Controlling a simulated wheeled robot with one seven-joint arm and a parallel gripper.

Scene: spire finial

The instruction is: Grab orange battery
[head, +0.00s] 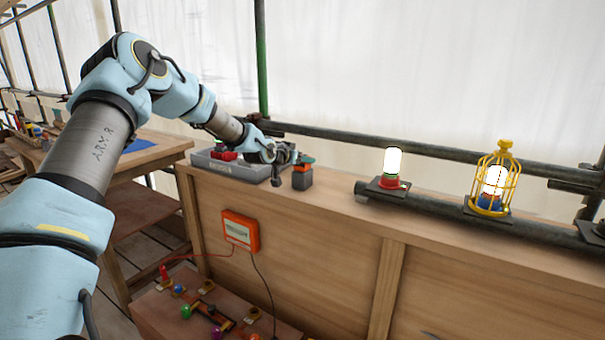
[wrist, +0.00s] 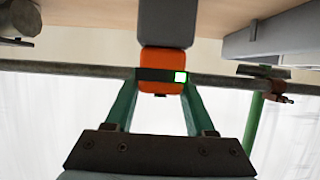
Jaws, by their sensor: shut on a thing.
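The orange battery (head: 306,160) has an orange top and a dark grey lower part, and it is upright at the wooden ledge, right of the grey tray. In the wrist view the orange part of the battery (wrist: 161,60) sits between the two green fingers, with a green light on it. My gripper (head: 292,162) reaches it from the left, and in the wrist view my gripper (wrist: 160,78) is shut on the orange part. I cannot tell whether the battery's base touches the ledge.
A grey tray (head: 225,170) holding a red item (head: 224,155) stands left of the battery. A lit lamp (head: 392,165) and a yellow caged lamp (head: 495,180) stand to the right. A pipe rail (head: 400,147) runs behind. The ledge between battery and first lamp looks clear.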

